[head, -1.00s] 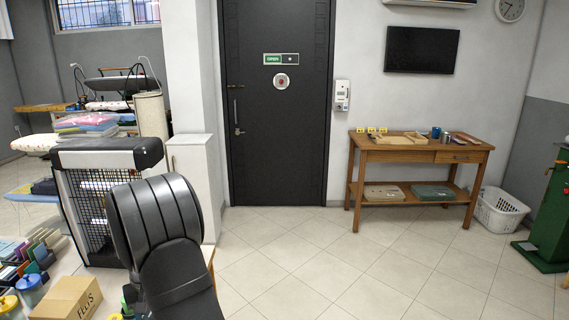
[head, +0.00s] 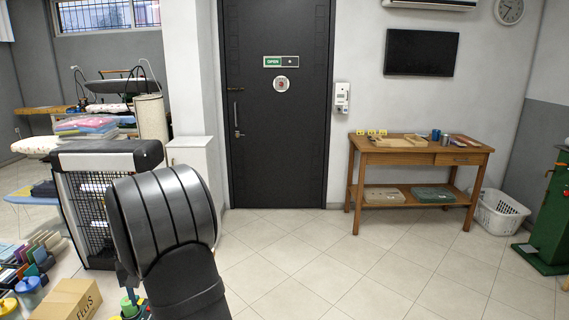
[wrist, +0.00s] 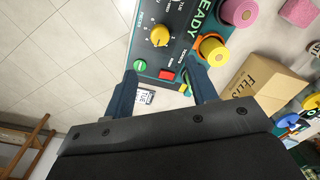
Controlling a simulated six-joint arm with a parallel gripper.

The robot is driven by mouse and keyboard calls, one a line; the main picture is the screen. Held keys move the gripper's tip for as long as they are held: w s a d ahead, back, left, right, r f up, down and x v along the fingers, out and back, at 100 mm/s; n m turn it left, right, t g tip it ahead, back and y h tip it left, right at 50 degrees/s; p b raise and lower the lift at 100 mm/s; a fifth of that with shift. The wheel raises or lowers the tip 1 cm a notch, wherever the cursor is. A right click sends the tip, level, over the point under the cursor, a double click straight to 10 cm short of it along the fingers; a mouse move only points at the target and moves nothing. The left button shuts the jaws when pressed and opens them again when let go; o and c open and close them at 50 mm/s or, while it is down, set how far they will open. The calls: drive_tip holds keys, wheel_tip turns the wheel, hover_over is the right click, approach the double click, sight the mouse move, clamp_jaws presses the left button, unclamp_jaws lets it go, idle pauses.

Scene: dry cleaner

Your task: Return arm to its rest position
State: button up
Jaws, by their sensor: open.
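My gripper (wrist: 160,90) is open in the wrist view, its two dark blue fingers apart with nothing held between them. Beyond the fingertips is a dark control panel (wrist: 172,48) with a yellow knob, a green button and a red switch. A small printed tag (wrist: 146,97) shows between the fingers. In the head view my dark arm stands at the lower left, and the gripper itself is hidden there.
A cardboard box (head: 70,299) lies on the counter at lower left. A black mesh-sided unit (head: 92,205) stands behind my arm. A wooden table (head: 470,157) and a white basket (head: 500,214) stand at right. The tiled floor in the middle is clear.

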wheel_tip(320, 180, down, 12)
drive_tip(key=shift+s+a+f, duration=0.1)
drive_tip(key=shift+s+a, duration=0.05)
drive_tip(key=shift+r+n, duration=0.2)
drive_tip(key=shift+n, duration=0.2)
drive_tip(key=n, duration=0.7)
drive_tip(key=shift+a, duration=0.1)
drive_tip(key=n, duration=0.9)
drive_tip(key=shift+h, duration=0.3)
